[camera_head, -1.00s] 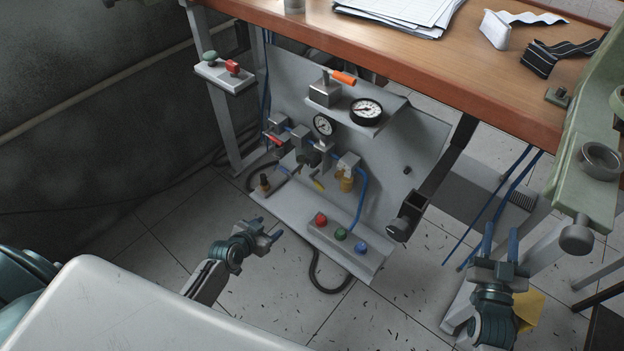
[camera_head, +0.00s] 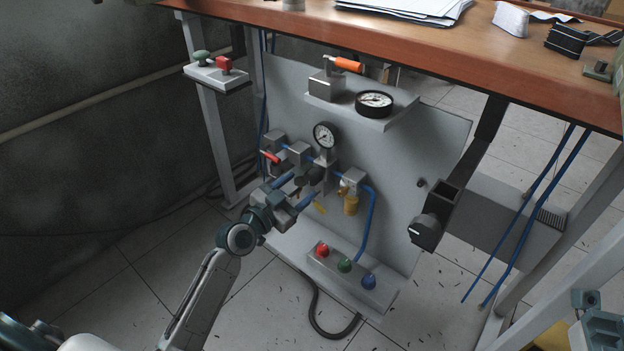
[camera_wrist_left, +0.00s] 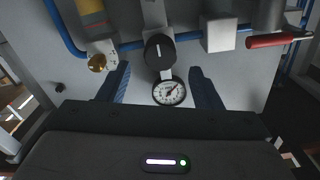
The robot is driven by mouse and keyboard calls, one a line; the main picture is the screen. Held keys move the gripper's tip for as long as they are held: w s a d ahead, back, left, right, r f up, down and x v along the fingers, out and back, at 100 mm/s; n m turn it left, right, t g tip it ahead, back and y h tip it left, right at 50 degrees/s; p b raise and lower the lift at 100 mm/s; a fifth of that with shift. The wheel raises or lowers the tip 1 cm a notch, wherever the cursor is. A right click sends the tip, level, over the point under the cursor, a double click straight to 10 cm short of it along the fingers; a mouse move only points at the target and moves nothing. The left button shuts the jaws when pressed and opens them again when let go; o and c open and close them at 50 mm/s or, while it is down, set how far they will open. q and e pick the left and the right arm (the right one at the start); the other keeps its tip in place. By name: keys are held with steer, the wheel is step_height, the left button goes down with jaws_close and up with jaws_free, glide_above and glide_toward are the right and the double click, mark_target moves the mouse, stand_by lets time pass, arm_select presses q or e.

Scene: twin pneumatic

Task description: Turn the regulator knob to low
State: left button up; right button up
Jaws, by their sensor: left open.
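The black regulator knob (camera_head: 316,174) sits on the front of the grey panel, below a small round gauge (camera_head: 324,135). In the left wrist view the knob (camera_wrist_left: 159,48) shows a white line running nearly upright in the picture, with the gauge (camera_wrist_left: 169,92) below it. My left gripper (camera_head: 304,184) is open in front of the knob, its blue fingers spread to either side. In the left wrist view the knob lies just beyond the gap between the fingertips (camera_wrist_left: 160,70), and nothing is held. Only part of my right arm shows at the lower right; its jaws are out of view.
A red-handled valve (camera_head: 269,157) is left of the knob, a brass fitting (camera_head: 350,204) right of it. A button box (camera_head: 313,262) with red, green and blue buttons is below.

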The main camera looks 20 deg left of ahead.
mark_target(309, 179)
arm_select(q)
steer(key=x, duration=0.6)
steer(key=shift+f+b, duration=0.1)
steer(key=shift+b, duration=0.2)
steer(key=c, duration=1)
